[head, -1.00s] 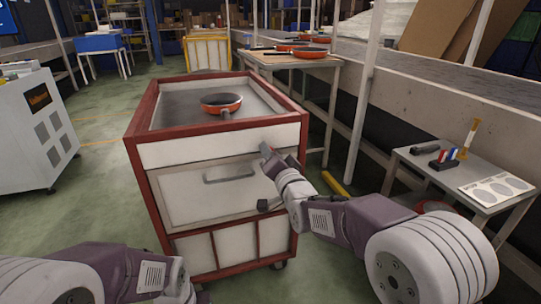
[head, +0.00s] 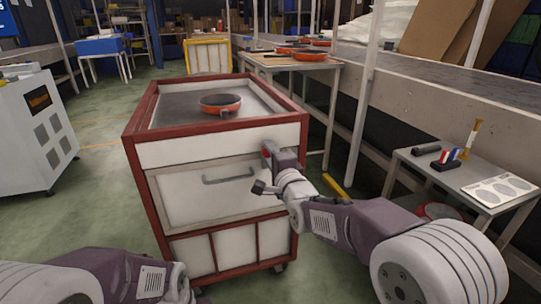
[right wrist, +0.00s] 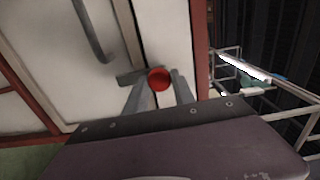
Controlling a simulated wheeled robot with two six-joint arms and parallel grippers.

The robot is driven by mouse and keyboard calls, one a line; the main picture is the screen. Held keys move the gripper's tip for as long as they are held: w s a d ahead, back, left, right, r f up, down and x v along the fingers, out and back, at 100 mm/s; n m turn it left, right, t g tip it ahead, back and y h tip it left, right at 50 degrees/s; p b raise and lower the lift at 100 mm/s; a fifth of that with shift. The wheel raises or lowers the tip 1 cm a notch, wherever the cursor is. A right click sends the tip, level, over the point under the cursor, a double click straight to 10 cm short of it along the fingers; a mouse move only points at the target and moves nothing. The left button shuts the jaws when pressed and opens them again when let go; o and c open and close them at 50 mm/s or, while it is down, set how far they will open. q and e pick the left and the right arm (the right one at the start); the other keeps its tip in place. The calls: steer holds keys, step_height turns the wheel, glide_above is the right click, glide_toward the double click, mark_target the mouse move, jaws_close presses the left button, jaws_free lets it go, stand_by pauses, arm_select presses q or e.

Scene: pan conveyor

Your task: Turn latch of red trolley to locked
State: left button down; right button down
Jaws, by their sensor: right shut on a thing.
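The red trolley (head: 150,112) stands in the middle of the head view, with white panels and a red frame. Its latch, a red round knob (right wrist: 158,79) with a grey bar (right wrist: 128,77), shows in the right wrist view on the front panel near the right post. My right gripper (head: 270,152) is at the upper right of the trolley's front, its fingers (right wrist: 162,92) shut on the latch around the knob. In the head view the gripper mostly hides the latch. My left arm shows at the bottom left, but its gripper is out of view.
A drawer handle (head: 228,178) is left of my right gripper. An orange pan (head: 220,103) lies on the trolley top. A small grey table (head: 470,172) stands at the right. A white machine (head: 35,125) stands at the left, with clear floor between it and the trolley.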

stand_by(0.4)
steer(key=c, duration=1.1)
jaws_free()
steer(key=shift+o, duration=0.2)
steer(key=p+v, duration=0.3)
steer(key=v, duration=0.6)
